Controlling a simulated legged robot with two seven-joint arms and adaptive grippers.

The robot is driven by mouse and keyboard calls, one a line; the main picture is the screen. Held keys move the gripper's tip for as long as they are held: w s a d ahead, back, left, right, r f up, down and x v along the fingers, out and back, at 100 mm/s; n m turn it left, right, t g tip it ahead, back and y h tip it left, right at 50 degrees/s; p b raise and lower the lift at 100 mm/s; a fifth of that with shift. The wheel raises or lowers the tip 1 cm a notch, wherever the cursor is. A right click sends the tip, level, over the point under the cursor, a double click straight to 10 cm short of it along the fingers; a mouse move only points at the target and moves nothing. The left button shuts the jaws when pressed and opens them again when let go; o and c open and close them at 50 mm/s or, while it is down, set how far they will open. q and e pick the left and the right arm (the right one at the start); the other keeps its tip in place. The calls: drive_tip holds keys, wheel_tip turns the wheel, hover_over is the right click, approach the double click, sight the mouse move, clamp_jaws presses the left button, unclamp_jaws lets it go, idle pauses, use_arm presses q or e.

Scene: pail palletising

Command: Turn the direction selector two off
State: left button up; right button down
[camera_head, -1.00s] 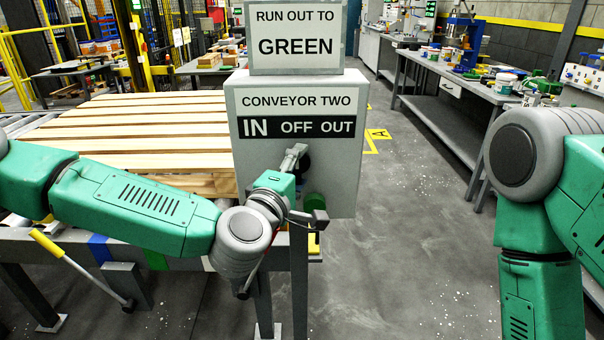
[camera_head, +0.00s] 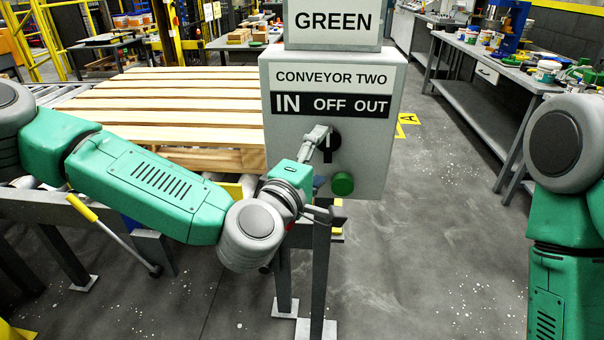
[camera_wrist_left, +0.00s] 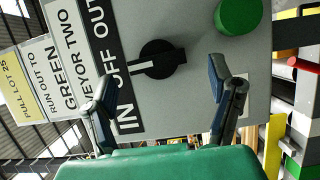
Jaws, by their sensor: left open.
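The grey control box (camera_head: 375,165) is labelled CONVEYOR TWO, with IN, OFF and OUT on a black strip. Its black selector knob (camera_head: 323,148) sits under the strip, with its white mark upright toward OFF. In the left wrist view the knob (camera_wrist_left: 162,60) shows side-on to the picture, its white mark toward OFF. A green button (camera_head: 342,184) is below the knob; it also shows in the wrist view (camera_wrist_left: 238,16). My left gripper (camera_head: 324,174) is open in front of the box, its fingers apart on either side of the knob, no contact visible. My right gripper is out of view.
A wooden slatted pallet (camera_head: 180,105) lies on the conveyor left of the box. The box stands on a grey post (camera_head: 320,270). A workbench (camera_head: 470,65) with several items is at the right. Grey floor (camera_head: 430,240) is clear between.

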use_arm(q)
drive_tip(key=v, duration=0.8)
drive_tip(key=shift+a, duration=0.4)
drive_tip(key=shift+d+f, duration=0.15)
